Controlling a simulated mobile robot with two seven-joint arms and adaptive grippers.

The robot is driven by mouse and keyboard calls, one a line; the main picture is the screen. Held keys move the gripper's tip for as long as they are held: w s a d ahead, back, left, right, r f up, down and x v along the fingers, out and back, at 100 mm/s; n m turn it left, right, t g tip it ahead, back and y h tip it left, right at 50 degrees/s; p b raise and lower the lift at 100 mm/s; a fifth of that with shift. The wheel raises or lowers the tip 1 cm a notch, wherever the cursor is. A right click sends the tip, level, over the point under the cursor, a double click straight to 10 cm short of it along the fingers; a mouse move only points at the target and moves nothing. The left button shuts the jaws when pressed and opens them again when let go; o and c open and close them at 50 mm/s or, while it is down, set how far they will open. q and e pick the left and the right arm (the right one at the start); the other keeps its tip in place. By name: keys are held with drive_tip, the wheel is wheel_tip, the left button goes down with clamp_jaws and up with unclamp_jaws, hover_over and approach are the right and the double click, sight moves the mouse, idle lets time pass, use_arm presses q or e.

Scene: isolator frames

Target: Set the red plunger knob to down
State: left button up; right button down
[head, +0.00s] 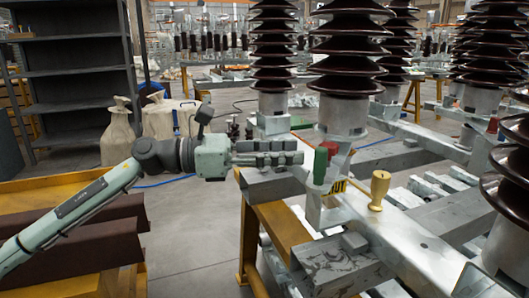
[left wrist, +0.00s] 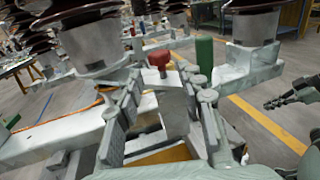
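The red plunger knob (head: 329,147) stands on the metal frame behind a green knob (head: 320,166) in the head view. In the left wrist view the red knob (left wrist: 158,59) sits above a grey metal block, with the green knob (left wrist: 204,54) to its right. My left gripper (head: 298,153) is level with the red knob and just left of it. In the left wrist view its fingers (left wrist: 162,95) are spread, with the grey block and red knob showing between them; I see no contact. A gripper, apparently my right one (left wrist: 288,97), shows at the right edge, its fingers unclear.
A brass knob (head: 380,186) stands on the frame to the right. Tall brown ribbed insulators (head: 347,50) rise close behind the knobs. A dark shelf (head: 75,70) and sacks (head: 118,132) stand at the left. The floor (head: 190,220) below my left arm is clear.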

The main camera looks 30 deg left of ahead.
use_arm(q)
drive_tip(key=shift+v, duration=1.95)
